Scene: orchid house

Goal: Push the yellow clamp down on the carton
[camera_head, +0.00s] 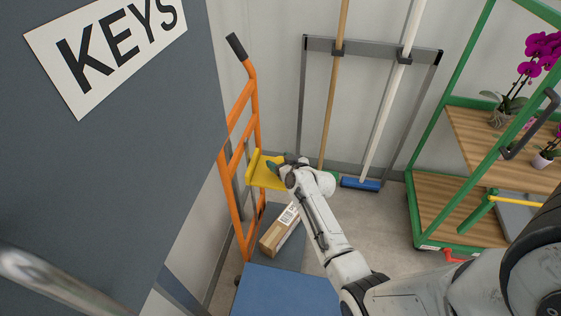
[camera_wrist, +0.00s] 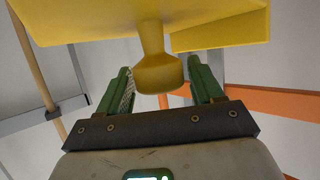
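The yellow clamp (camera_head: 256,176) is on the orange hand truck, well above the brown carton (camera_head: 271,240). The carton has a white label and lies low at the truck's foot, with a clear gap below the clamp. My gripper (camera_head: 276,163) is at the clamp, with part of the clamp hidden behind it. In the wrist view the clamp (camera_wrist: 90,22) fills the top, and its yellow knob (camera_wrist: 158,76) points between the green fingers of my gripper (camera_wrist: 162,82). The fingers are apart, with gaps showing on both sides of the knob.
The orange hand truck (camera_head: 235,128) leans beside a grey KEYS cabinet (camera_head: 110,150) at left. A blue surface (camera_head: 285,292) is in front. A broom and a blue-headed squeegee (camera_head: 360,184) hang behind. A green trolley (camera_head: 425,180) with orchids stands at right. Floor between is clear.

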